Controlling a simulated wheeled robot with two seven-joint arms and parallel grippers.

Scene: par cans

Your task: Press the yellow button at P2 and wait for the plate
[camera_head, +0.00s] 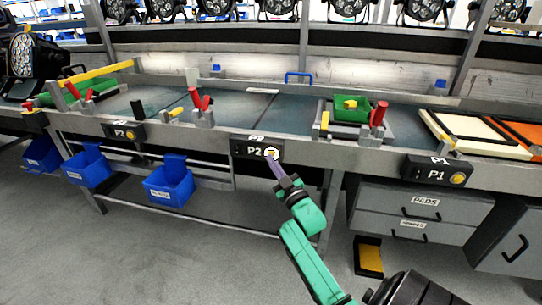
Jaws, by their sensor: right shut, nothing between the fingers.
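The P2 control box (249,149) is a black panel on the front rail of the workbench, at the middle of the head view. Its round yellow button (272,153) sits at the right end of the box. My right gripper (272,160) is shut and empty, with its tip at the button's lower edge. The tip covers part of the button, and I cannot tell whether it touches or presses it. I cannot pick out a plate for certain on the bench behind P2. My left gripper is not in view.
Similar boxes P3 (125,133) and P1 (437,172) sit on the same rail. Red-handled clamps (202,107) and a green part (352,109) stand on the bench. Blue bins (169,184) hang below at left, and a drawer unit (420,210) stands below at right.

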